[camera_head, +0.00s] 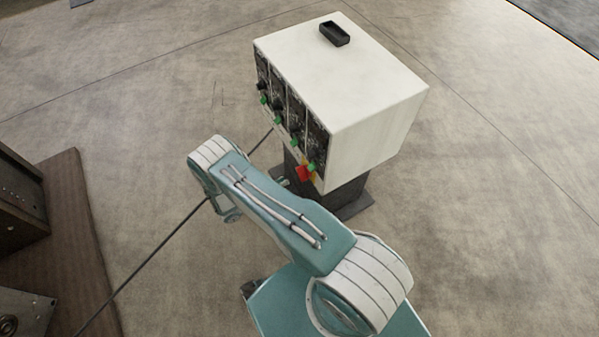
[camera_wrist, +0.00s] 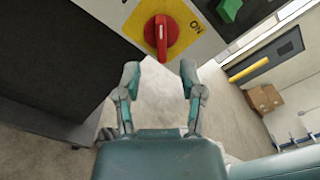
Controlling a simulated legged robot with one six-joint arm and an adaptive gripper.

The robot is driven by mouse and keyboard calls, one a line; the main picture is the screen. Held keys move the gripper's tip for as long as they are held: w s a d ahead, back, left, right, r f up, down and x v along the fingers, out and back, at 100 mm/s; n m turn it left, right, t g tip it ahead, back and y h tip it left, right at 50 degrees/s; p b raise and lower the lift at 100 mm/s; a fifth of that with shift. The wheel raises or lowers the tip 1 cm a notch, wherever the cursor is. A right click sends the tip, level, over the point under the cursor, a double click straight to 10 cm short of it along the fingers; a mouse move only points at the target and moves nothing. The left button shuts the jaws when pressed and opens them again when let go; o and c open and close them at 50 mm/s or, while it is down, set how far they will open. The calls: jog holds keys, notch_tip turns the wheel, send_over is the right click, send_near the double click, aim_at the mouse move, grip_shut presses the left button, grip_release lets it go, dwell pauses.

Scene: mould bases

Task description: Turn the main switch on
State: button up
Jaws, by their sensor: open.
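The main switch is a red rotary knob (camera_wrist: 161,33) on a yellow plate, at the top of the wrist view. "ON" is printed on the yellow at the knob's right. The knob's grip bar points roughly up and down in that picture. My gripper (camera_wrist: 160,72) is open and empty, its two fingers just below the knob in the picture and apart from each other. I cannot tell whether a fingertip touches anything. In the head view the red knob (camera_head: 303,174) shows at the lower front corner of the white control box (camera_head: 375,95).
A green switch (camera_wrist: 229,9) sits beside the yellow plate. The box stands on a dark pedestal (camera_head: 345,195) and carries several dials and green switches on its front. A black cable runs across the floor. Dark equipment (camera_head: 18,190) stands at the left. The floor around is mostly clear.

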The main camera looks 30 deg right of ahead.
aim_at(300, 171)
jog(key=d, duration=0.7)
jog(key=shift+w+d, duration=0.1)
grip_shut()
